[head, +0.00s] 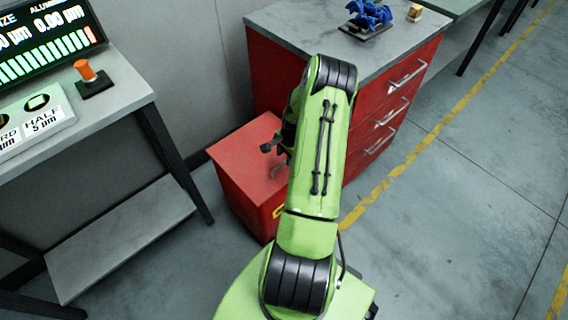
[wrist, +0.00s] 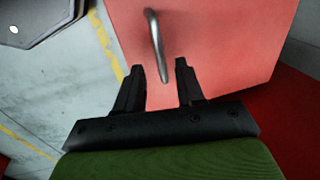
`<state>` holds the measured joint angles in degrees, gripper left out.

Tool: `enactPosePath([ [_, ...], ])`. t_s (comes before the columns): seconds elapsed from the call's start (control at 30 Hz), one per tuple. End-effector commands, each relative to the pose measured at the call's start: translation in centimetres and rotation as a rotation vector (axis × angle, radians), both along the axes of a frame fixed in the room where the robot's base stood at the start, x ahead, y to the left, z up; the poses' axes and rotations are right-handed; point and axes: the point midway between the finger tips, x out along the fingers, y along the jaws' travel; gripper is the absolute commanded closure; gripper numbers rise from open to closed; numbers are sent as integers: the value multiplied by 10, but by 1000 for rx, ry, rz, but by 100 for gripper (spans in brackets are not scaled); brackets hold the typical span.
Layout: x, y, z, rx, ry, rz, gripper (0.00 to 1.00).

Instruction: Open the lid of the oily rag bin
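The oily rag bin is a red box (head: 232,170) on the floor, between the grey table and the red drawer cabinet. Its flat red lid (wrist: 225,40) fills much of the wrist view and looks closed. A curved metal handle (wrist: 155,45) stands on the lid; part of it shows in the head view (head: 279,168) beside my arm. My gripper (wrist: 160,68) is open, its two black fingers apart over the lid. The handle's near end lies between the fingertips, and I cannot tell whether they touch it. My arm hides the bin's right side in the head view.
The red drawer cabinet (head: 275,75) stands right behind the bin, with blue parts (head: 370,14) on top. At left, a grey table (head: 125,95) with a lower shelf (head: 120,240) carries a display and an orange knob (head: 85,70). Floor at right is clear.

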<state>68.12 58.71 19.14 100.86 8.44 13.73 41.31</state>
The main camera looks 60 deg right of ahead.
Motion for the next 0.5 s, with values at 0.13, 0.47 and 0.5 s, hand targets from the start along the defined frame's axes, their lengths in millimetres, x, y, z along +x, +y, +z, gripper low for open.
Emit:
enactPosePath([
  [0.13, 6, -1, -29, 2, 0, 1, 62],
  [0.47, 8, -2, -37, -1, 0, 2, 62],
  [0.5, 7, -2, -37, 0, 0, 2, 62],
])
